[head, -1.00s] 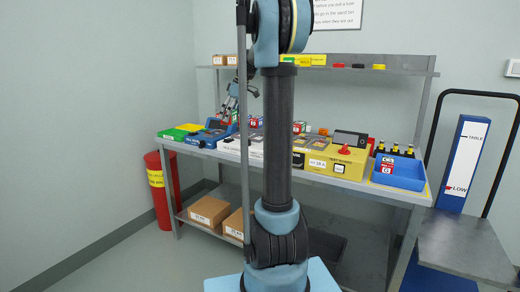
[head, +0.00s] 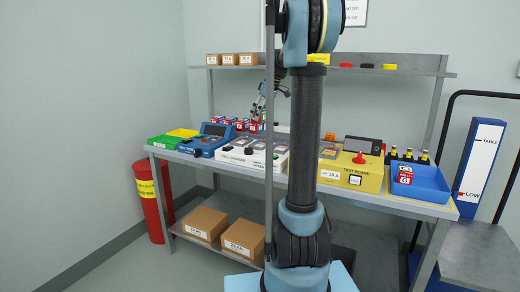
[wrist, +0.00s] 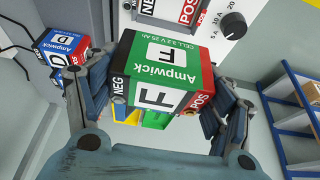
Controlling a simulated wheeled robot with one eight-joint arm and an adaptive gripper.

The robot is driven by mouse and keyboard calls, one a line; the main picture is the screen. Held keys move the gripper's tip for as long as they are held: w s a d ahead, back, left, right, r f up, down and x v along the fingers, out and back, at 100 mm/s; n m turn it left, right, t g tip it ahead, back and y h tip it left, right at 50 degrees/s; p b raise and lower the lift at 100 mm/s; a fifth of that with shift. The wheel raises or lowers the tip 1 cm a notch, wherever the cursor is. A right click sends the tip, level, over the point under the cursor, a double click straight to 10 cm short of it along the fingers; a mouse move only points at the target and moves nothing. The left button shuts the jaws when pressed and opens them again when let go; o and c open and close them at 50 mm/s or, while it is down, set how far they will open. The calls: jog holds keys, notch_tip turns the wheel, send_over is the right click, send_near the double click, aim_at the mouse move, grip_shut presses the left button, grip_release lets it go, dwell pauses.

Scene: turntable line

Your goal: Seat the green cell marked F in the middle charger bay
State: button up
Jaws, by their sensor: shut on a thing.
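The green cell marked F (wrist: 165,72), with black NEG and red POS ends, sits between the fingers of my gripper (wrist: 158,92) in the wrist view. The fingers are shut on its two ends. A grey-white panel (wrist: 205,22) with NEG and POS labels and a dial lies just beyond the cell; the bays are not clear there. In the head view the white charger (head: 238,158) stands mid-table, partly hidden by my arm. My gripper (head: 266,108) is small and dark above the back of the table; the held cell cannot be made out there.
A blue cell marked D (wrist: 62,55) stands at left in the wrist view. On the table are a blue tester (head: 207,140), a green tray (head: 163,142), a yellow test board (head: 350,172) and a blue bin (head: 425,183). A shelf (head: 400,72) overhangs the back.

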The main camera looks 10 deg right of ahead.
jog(key=shift+d+f, duration=0.1)
jog(key=shift+f, duration=4.9)
jog(key=shift+f, duration=0.6)
jog(key=o, duration=1.5)
jog(key=shift+o, duration=0.2)
jog(key=shift+r, duration=0.3)
jog(key=v, duration=1.2)
jog(key=shift+r, duration=0.35)
jog(key=s+a+f+m+h, duration=0.1)
jog(key=s+f+m, duration=0.15)
jog(key=s, duration=0.55)
jog(key=s+a+f+m, duration=0.15)
jog(key=s+f, duration=0.25)
jog(key=s, duration=0.4)
jog(key=s+a+f+m+h, duration=0.1)
jog(key=s+a+f+m, duration=0.15)
jog(key=s, duration=0.65)
jog(key=s+d+f+m+h, duration=0.1)
jog(key=s+f+m, duration=0.3)
jog(key=s+f, duration=1.2)
jog(key=shift+s+f+h, duration=0.25)
jog(key=shift+f+h, duration=0.05)
jog(key=shift+f, duration=0.3)
